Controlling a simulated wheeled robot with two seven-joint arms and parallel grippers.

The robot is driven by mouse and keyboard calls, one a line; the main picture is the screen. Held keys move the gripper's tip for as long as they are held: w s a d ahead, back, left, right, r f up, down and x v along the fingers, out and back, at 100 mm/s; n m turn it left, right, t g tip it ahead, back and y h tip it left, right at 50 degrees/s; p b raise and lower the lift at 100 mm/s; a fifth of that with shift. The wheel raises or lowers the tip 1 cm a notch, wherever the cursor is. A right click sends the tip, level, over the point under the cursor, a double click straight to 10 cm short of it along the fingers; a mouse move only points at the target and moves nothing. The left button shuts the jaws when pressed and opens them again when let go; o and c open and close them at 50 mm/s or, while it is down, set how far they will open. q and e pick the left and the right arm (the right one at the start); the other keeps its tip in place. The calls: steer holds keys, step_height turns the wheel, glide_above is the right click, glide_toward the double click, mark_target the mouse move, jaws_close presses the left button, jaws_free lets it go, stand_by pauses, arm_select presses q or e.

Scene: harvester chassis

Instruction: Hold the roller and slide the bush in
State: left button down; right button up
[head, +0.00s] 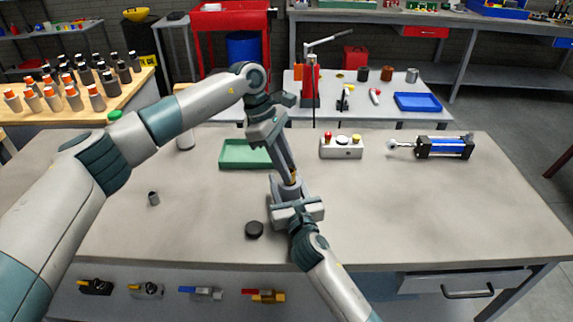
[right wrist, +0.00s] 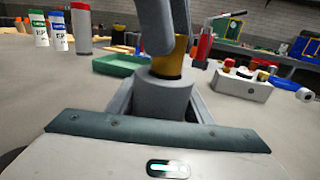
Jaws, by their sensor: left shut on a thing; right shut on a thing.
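The grey roller (right wrist: 163,98) stands upright between the jaws of my right gripper (head: 288,192), which is shut on it above the bench. The brass-coloured bush (right wrist: 170,66) sits at the roller's top end, and it also shows in the head view (head: 294,177). My left gripper (head: 291,172) comes down from above and is shut on the bush. Its fingers (right wrist: 163,25) hide part of the bush in the right wrist view. The bush's lower end meets the roller's top; I cannot tell how far inside it is.
A green tray (head: 232,155) lies behind the grippers. A button box (head: 342,149) and a blue cylinder (head: 446,148) lie to the right. A small grey sleeve (head: 153,199) and a black disc (head: 254,230) lie on the bench (head: 420,205). The bench's right front is clear.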

arm_select(q)
steer(key=shift+f, duration=1.1)
arm_select(e)
steer(key=shift+a, duration=0.1)
stand_by(1.8)
arm_select(q)
steer(key=c, duration=1.6)
jaws_free()
arm_select(e)
steer(key=shift+r, duration=0.1)
arm_select(q)
steer(key=shift+o, duration=1)
steer(key=shift+s, duration=0.1)
steer(key=shift+s+f, duration=0.1)
steer(key=shift+a, duration=0.1)
steer(key=v, duration=1.2)
steer(key=shift+w+r, duration=0.25)
steer(key=shift+r, duration=0.15)
arm_select(e)
steer(key=o, duration=1.6)
